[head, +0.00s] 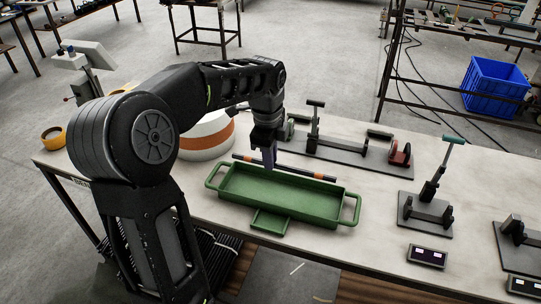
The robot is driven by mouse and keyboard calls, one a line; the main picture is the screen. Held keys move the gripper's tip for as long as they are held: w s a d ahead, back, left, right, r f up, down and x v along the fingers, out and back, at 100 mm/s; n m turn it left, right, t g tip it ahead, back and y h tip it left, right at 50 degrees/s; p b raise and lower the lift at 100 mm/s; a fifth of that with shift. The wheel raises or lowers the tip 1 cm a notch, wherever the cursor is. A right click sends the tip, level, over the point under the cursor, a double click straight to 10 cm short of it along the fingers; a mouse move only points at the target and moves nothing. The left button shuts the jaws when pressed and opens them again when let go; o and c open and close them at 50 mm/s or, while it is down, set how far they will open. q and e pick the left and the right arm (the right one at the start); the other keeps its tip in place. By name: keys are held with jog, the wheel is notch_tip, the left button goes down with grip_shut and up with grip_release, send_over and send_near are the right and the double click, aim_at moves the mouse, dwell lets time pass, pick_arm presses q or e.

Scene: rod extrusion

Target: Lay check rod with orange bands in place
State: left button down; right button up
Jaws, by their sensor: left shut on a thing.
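The check rod (294,172) is dark with orange bands near its ends. It appears along the far long side of the green tray (232,207); I cannot tell whether it touches the tray or hangs above it. My left gripper (269,165) points down and is shut on the rod, left of its middle, and its fingers hide that part. My right gripper is not in view.
A second fixture with a tall lever (428,207) stands to the right, with another at the right edge. A small display box (427,256) lies in front. A white drum with an orange band (207,140) and an orange tape roll (53,137) are at left. The table's right-front surface is partly clear.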

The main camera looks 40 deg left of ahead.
pick_arm(q)
jog(key=shift+f+b, duration=3.5)
jog(key=shift+f, duration=1.8)
jog(key=c, duration=1.4)
grip_release()
jog(key=shift+o, duration=0.2)
notch_tip(320, 180, up, 8)
jog(key=shift+s+d, duration=0.15)
jog(key=shift+s, duration=0.3)
jog(key=shift+f, duration=0.15)
